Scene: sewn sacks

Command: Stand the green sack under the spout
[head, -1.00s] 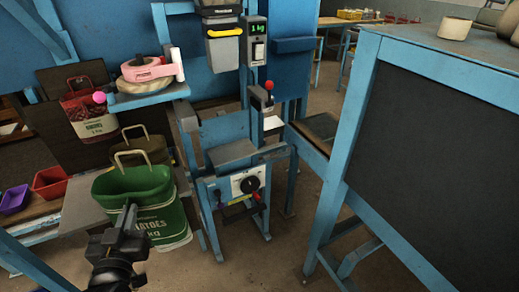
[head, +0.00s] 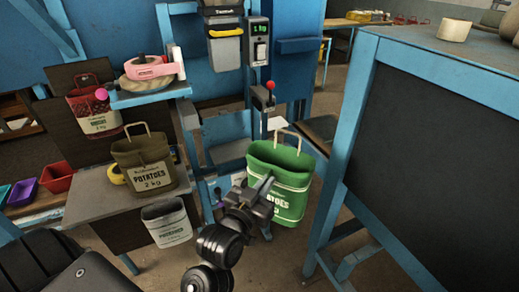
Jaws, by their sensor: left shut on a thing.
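The green sack (head: 283,187) is upright, its mouth open and a wire handle above it. My left gripper (head: 262,197) is shut on the near left side of its wall. The sack hangs in front of the right side of the blue stand (head: 225,135) and hides part of it. The grey spout with a yellow band (head: 225,47) is up and to the left of the sack, above the stand's grey platform (head: 229,151). The sack is not directly beneath the spout in the picture. My right gripper is not in view.
A brown sack (head: 148,165) and a pale sack (head: 167,223) are at the left bench (head: 95,200). A red-labelled sack (head: 97,112) is behind. A red-knobbed lever (head: 270,88) rises behind the green sack. A large blue-framed dark panel (head: 430,150) stands close on the right.

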